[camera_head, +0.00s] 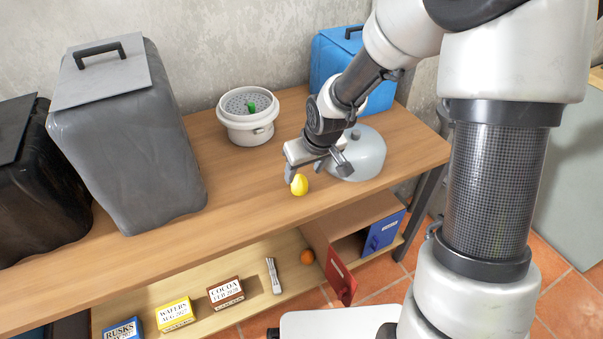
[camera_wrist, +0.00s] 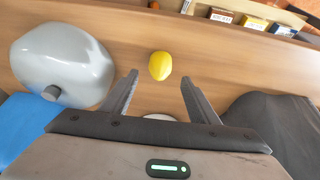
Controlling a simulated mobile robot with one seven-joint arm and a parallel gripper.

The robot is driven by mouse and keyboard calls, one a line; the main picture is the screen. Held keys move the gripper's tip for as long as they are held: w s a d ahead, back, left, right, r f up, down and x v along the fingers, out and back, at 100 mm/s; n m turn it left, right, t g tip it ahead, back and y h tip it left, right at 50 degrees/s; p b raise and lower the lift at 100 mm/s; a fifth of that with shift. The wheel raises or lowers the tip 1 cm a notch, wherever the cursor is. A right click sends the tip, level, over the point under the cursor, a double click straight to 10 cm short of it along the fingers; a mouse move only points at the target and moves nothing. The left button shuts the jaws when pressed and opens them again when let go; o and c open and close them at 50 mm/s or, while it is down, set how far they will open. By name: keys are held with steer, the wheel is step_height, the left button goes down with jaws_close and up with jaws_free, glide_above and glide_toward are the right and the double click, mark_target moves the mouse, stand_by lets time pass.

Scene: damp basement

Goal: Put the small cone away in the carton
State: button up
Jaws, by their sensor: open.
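A small yellow rounded thing (camera_head: 299,185) lies on the tabletop beside my gripper (camera_head: 305,172). In the wrist view the yellow thing (camera_wrist: 160,66) looks egg-shaped and sits just beyond and between the fingertips (camera_wrist: 159,77). My gripper is open and empty, low over the table. I cannot make out a cone shape in it. I see no thing that is plainly the small cone, and no carton that I can single out.
A grey domed vessel (camera_head: 358,155) stands close right of my gripper. A white pot (camera_head: 247,129) holding a green thing is behind left. A grey bin (camera_head: 130,140) and blue bin (camera_head: 375,95) flank them. Labelled boxes (camera_head: 226,292) and an open red door (camera_head: 341,278) are below.

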steer(key=p+v, duration=0.1)
steer(key=v, duration=0.5)
steer(key=shift+p, duration=0.3)
